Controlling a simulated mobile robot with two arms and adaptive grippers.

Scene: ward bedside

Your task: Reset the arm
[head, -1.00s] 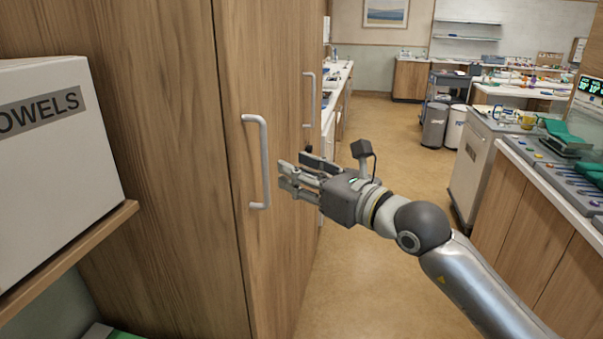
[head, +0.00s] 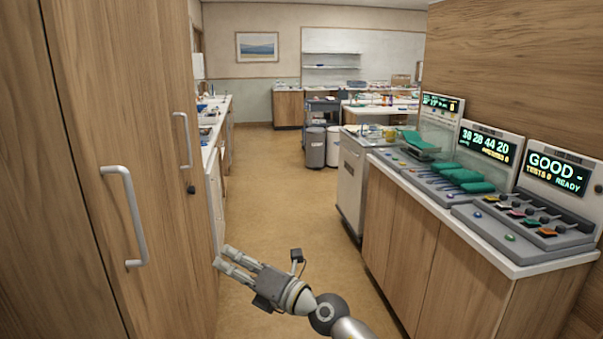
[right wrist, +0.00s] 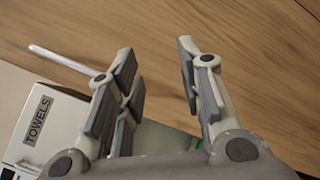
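My right gripper (head: 232,264) is low in the middle of the head view, in front of the wooden cabinet and over the floor. In the right wrist view its fingers (right wrist: 160,85) are apart with nothing between them, so it is open. It is clear of the cabinet's near handle (head: 130,215), which is to its left. My left gripper is not in view.
The wooden cabinet (head: 90,60) with two handles stands at the left. A counter (head: 500,262) with lit display machines and green cloths runs along the right. A towels box (right wrist: 40,120) shows in the right wrist view. The aisle floor (head: 270,180) is free.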

